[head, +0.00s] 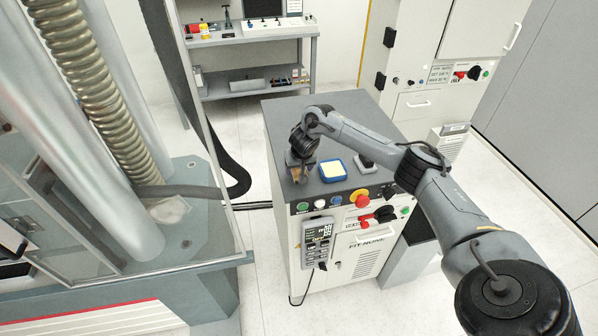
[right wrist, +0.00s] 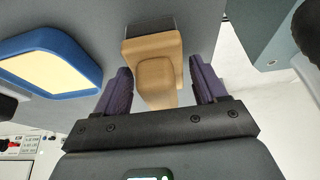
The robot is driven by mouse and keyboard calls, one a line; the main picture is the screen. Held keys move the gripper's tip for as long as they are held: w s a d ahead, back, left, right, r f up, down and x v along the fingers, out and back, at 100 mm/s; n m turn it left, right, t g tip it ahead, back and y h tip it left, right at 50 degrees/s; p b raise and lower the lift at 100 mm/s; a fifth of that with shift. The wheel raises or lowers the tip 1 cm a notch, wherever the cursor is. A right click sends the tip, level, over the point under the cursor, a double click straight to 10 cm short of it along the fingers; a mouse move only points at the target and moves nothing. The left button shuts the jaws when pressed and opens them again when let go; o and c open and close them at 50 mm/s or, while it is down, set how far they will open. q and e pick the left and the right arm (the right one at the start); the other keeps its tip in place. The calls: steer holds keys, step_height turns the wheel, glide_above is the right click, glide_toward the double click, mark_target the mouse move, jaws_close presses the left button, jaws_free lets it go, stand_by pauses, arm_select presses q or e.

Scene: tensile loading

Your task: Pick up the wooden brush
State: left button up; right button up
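The wooden brush (right wrist: 152,50) is a light brown block with a dark grey end, on the grey top of the cabinet. My right gripper (right wrist: 160,68) is open, with its two purple fingers on either side of the brush. A narrow gap shows between the brush and each finger. In the head view, my right gripper (head: 300,166) is over the left part of the cabinet top, and a small brown part of the brush (head: 298,176) shows below it. The rest of the brush is hidden there. My left gripper is not in view.
A blue tray with a pale yellow pad (head: 332,170) lies just right of the brush. A dark grey object (head: 366,162) stands further right. The cabinet (head: 285,130) has buttons and a red knob (head: 360,197) along its front edge. A large machine stands left.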

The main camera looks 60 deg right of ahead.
steer(key=c, duration=0.8)
steer(key=shift+c, duration=0.2)
steer(key=shift+r, duration=0.2)
steer(key=shift+r, duration=0.6)
step_height(320, 180, up, 2)
steer(key=shift+w+r, duration=0.1)
steer(key=shift+r, duration=0.05)
steer(key=s+d+r, duration=0.1)
steer(key=s+r, duration=0.2)
steer(key=s, duration=0.2)
steer(key=s+d+r+b, duration=0.1)
steer(key=s+r, duration=0.3)
steer(key=s, duration=0.2)
steer(key=shift+s, duration=0.3)
steer(key=shift+r, duration=0.1)
